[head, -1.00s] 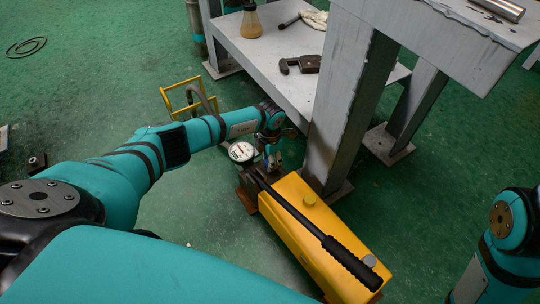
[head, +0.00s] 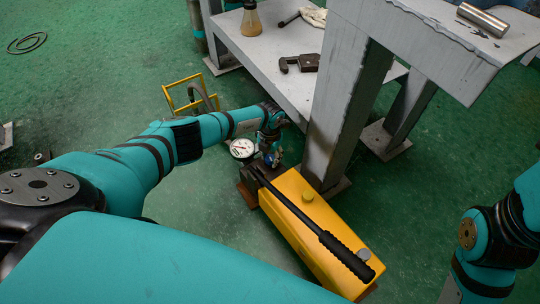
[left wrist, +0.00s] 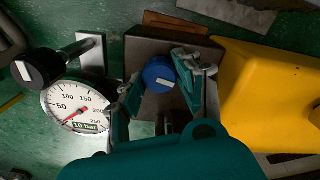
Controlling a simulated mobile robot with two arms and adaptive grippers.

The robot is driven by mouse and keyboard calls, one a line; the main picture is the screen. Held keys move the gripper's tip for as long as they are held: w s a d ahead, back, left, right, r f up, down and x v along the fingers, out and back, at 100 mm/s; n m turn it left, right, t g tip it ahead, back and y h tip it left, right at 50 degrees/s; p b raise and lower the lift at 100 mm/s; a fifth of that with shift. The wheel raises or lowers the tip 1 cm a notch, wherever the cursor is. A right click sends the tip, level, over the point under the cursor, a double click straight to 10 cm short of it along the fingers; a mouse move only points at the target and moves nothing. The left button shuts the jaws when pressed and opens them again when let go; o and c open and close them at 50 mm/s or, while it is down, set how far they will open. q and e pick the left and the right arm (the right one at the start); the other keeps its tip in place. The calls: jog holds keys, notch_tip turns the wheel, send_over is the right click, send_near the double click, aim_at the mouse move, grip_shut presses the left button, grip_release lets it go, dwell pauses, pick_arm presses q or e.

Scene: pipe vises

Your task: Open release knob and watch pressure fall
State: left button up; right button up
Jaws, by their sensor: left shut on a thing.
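The blue release knob (left wrist: 158,74) sits on the pump's dark block in the left wrist view. My left gripper (left wrist: 160,80) has a finger on each side of it and is shut on it. My right gripper is out of view.
The pump's black handle (head: 310,222) lies along the pump's top. A grey bench leg (head: 345,110) rises close beside the pump. A yellow frame (head: 190,93) stands behind my left arm. The lower shelf (head: 265,50) holds a bottle (head: 251,20) and a clamp (head: 299,63).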

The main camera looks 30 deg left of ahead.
aim_at(270, 158)
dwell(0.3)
pick_arm(q)
jog(key=o, duration=1.1)
jog(key=shift+o, duration=0.2)
notch_tip(270, 158, up, 12)
